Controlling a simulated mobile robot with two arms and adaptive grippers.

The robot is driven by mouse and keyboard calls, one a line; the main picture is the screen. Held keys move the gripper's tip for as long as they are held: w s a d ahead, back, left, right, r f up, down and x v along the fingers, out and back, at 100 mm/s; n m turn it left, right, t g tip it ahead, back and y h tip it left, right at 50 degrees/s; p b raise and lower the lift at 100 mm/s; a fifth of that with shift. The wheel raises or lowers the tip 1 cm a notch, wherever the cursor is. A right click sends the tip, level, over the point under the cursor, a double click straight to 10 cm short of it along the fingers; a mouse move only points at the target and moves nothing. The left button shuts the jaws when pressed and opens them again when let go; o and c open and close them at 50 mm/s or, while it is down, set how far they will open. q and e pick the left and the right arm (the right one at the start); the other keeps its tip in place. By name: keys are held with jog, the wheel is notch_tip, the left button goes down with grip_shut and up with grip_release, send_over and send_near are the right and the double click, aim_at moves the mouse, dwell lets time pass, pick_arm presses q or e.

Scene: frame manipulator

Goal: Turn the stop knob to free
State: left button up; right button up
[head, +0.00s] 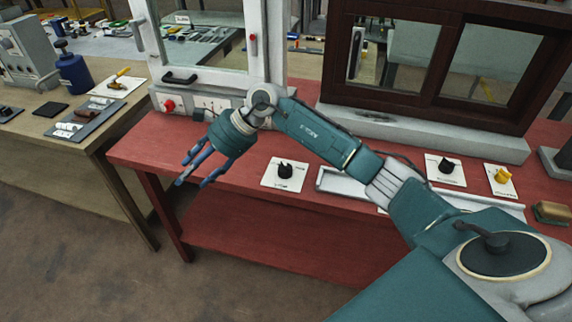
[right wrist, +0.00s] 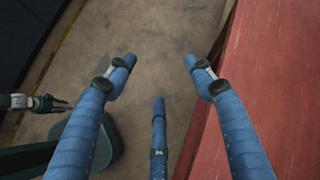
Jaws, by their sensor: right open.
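Several knobs sit on white label plates, and their lettering is too small to read. A black knob (head: 285,169) is near the middle of the red bench, another black knob (head: 446,166) is further right, and a yellow knob (head: 502,176) is beside that one. I cannot tell which is the stop knob. My right gripper (head: 193,178) is open and empty, left of the middle black knob, fingers pointing down. In the right wrist view, its spread fingers (right wrist: 158,68) hang over the floor beside the bench edge. A small dark gripper, apparently my left (right wrist: 50,102), shows at the left there.
The red bench (head: 245,190) carries a white window frame with a red button (head: 169,105) and a brown window frame (head: 450,105). A pale tray (head: 345,184) lies near the middle knob. A wooden bench with a blue bottle (head: 73,72) stands left, across a floor gap.

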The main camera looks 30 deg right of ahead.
jog(key=d+n+g+h, duration=0.15)
jog(key=d+h, duration=0.35)
jog(key=d, duration=1)
jog(key=g+h, duration=0.2)
jog(key=h, duration=0.1)
send_near(286, 164)
jog(key=shift+m, duration=0.35)
notch_tip(286, 164, down, 10)
jog(key=shift+w+a+f+p, duration=0.1)
jog(key=shift+a+p, duration=0.05)
jog(key=shift+p, duration=1.1)
jog(key=shift+c, duration=0.3)
jog(key=c, duration=1.1)
